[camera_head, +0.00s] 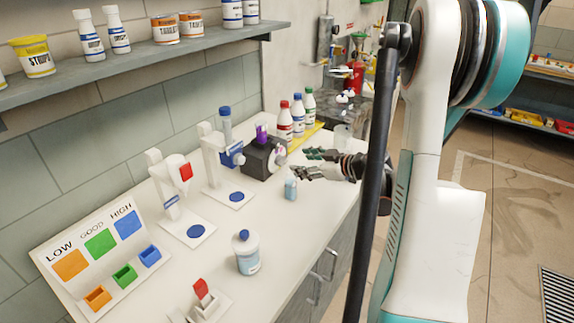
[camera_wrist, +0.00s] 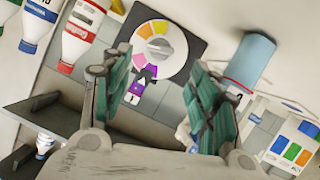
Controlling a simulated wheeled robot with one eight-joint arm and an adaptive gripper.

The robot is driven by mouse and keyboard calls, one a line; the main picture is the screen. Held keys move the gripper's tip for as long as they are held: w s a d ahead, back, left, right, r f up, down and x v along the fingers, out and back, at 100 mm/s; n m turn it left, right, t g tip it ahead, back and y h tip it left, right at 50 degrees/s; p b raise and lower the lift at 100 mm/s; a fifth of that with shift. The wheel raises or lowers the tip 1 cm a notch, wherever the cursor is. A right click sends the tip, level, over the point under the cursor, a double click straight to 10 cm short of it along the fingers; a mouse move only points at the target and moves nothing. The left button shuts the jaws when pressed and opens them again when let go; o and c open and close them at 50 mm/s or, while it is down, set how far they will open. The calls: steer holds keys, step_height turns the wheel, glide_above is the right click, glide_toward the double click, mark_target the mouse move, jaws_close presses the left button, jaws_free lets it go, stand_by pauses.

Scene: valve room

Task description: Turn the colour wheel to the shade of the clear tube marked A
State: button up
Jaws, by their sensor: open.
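The colour wheel (camera_wrist: 182,62) is a white disc with yellow, orange, pink and purple patches and a grey centre knob (camera_wrist: 160,45). It is on the face of a dark box (camera_head: 258,160); in the head view the wheel (camera_head: 280,158) is small and seen from the side. A small tube with purple contents (camera_head: 262,134) stands at the box; I cannot read any A mark. My gripper (camera_head: 300,164) is open in front of the wheel. In the wrist view its green-padded fingers (camera_wrist: 157,75) are apart below and either side of the knob, apparently not touching it.
A LOW/GOOD/HIGH chart (camera_head: 98,240) and a blue-capped jar (camera_head: 246,255) are nearer. Free counter lies between them.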

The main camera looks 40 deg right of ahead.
mark_target(285, 161)
steer(key=b+x, duration=0.2)
steer(key=x, duration=0.5)
steer(key=shift+w+a+f, duration=0.15)
steer(key=shift+w, duration=0.2)
steer(key=c, duration=1.1)
